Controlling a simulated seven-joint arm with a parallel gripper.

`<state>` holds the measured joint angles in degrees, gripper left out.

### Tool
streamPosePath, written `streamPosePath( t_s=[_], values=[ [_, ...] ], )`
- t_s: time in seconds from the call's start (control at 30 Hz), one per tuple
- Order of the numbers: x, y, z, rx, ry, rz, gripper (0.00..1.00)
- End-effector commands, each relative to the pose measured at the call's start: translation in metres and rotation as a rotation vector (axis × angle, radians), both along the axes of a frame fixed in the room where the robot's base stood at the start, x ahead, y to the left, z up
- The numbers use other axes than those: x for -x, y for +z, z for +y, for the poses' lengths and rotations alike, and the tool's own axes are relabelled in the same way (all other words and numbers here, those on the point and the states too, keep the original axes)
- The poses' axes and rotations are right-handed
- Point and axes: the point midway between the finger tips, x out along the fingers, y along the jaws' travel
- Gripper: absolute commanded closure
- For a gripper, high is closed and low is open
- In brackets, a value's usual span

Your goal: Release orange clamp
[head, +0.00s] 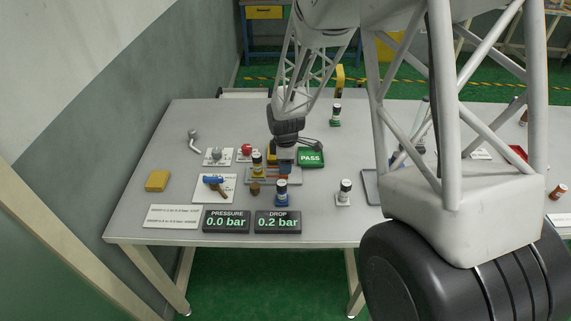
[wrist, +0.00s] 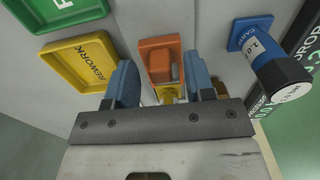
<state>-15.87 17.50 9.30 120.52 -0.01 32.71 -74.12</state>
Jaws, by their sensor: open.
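The orange clamp (wrist: 160,52) shows in the wrist view as an orange block with a grey part on it, between and just beyond my fingertips.
A blue-based cartridge (wrist: 256,45) stands right of the fingers in the wrist view. The yellow REWORK tray (wrist: 86,66) and green PASS tray (head: 311,158) are close by.

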Motion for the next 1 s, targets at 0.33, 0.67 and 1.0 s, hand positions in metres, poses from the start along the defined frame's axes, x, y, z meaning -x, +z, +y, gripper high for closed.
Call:
streamPosePath(
  t_s=[0.33, 0.67, 1.0],
  values=[
    [0.000, 0.037, 0.000, -0.001, 0.000, -0.003, 0.51],
    [0.000, 0.065, 0.000, 0.000, 0.000, -0.001, 0.51],
    [0.000, 0.069, 0.000, 0.000, 0.000, -0.001, 0.51]
  ],
)
